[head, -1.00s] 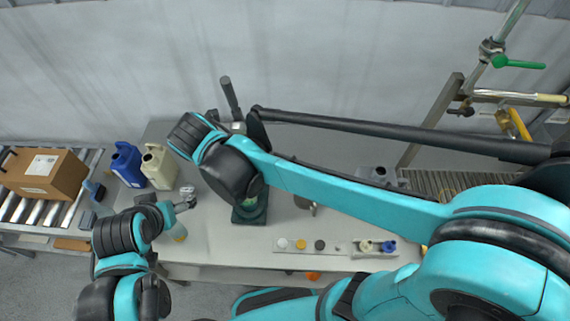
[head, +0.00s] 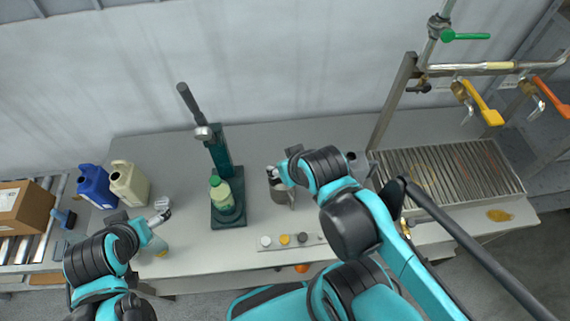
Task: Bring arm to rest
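My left wrist partly covers this bottle, and the fingers are too small to tell open from shut. My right arm reaches in from the lower right. Its gripper (head: 281,176) is at the bench's middle, right by a grey metal pot (head: 283,193). Its fingers are not clear, and I cannot tell whether they touch the pot.
A dark green press stand (head: 221,150) holds a green bottle (head: 222,196). Blue (head: 97,186) and cream jugs (head: 130,184) stand left. A strip with round caps (head: 285,240) lies in front. A slatted grate (head: 450,172) and pipes with valves (head: 480,70) are right.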

